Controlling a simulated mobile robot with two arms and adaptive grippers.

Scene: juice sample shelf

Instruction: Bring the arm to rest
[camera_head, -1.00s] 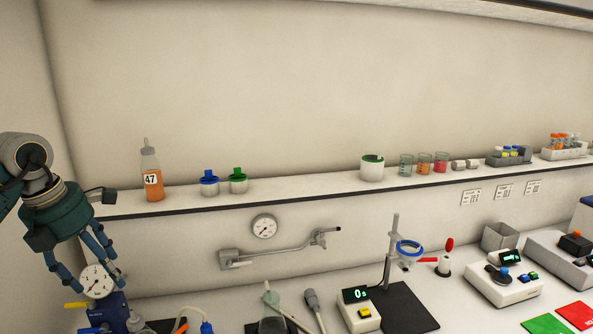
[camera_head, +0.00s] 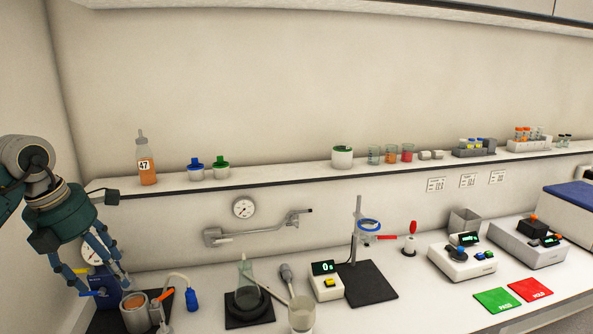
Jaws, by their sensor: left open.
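My left arm comes in from the left edge, and its left gripper (camera_head: 99,290) hangs fingers-down at the lower left. Its fingers are spread and nothing shows between them. The fingers are in front of a blue device with a dial (camera_head: 104,282), hiding part of it; whether they touch it I cannot tell. The orange bottle labelled 47 (camera_head: 147,172) stands upright on the shelf (camera_head: 300,171), up and right of the gripper and apart from it. My right gripper is not in view.
A metal cup (camera_head: 136,319) stands just below the gripper. A flask (camera_head: 246,279), a stand with a blue ring (camera_head: 369,226) and a timer (camera_head: 325,281) are on the bench. Green (camera_head: 497,300) and red (camera_head: 530,289) mats lie at the right. Jars and beakers line the shelf.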

